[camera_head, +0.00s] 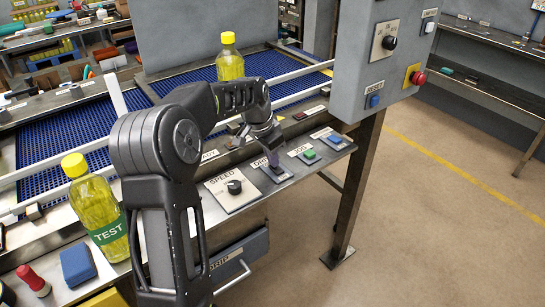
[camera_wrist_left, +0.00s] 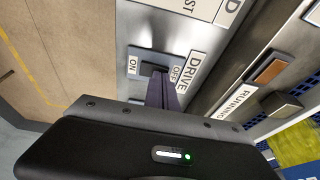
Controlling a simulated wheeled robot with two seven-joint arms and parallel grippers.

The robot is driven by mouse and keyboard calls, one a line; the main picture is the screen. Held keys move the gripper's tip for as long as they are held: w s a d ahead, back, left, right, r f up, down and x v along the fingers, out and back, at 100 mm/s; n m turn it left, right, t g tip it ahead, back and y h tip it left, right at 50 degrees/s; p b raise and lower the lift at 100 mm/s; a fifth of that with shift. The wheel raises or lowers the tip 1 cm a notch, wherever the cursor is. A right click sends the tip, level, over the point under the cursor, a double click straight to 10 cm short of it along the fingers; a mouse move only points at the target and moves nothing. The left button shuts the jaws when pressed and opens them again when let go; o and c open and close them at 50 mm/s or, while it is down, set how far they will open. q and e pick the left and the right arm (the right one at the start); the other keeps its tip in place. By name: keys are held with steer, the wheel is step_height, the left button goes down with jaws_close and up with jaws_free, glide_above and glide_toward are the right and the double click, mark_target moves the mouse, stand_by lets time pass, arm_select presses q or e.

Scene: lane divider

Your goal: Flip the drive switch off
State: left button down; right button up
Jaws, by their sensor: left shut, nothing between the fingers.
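The drive switch (camera_wrist_left: 151,69) is a small dark rocker on a blue-grey plate, with an ON label on one side and an OFF label on the other, next to the word DRIVE. In the head view its plate (camera_head: 283,175) lies on the sloped control shelf, partly hidden by my gripper. My left gripper (camera_head: 272,158) reaches down over this plate. In the wrist view its fingers (camera_wrist_left: 161,84) are shut and empty, with the tips at the switch near the OFF side. I cannot tell whether they touch it or which way the rocker is tilted. My right gripper is out of view.
On the shelf, a speed knob (camera_head: 234,187) lies left of the switch and a green jog button (camera_head: 310,154) right. A TEST bottle (camera_head: 97,215) stands left of my arm; another bottle (camera_head: 230,60) stands on the blue conveyor. A grey control box (camera_head: 384,60) rises at right.

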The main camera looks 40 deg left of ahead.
arm_select(q)
steer(key=shift+a+f+b, duration=0.15)
steer(key=shift+f+b, duration=0.2)
steer(key=shift+f, duration=0.1)
steer(key=shift+r, duration=0.15)
steer(key=shift+s, duration=0.1)
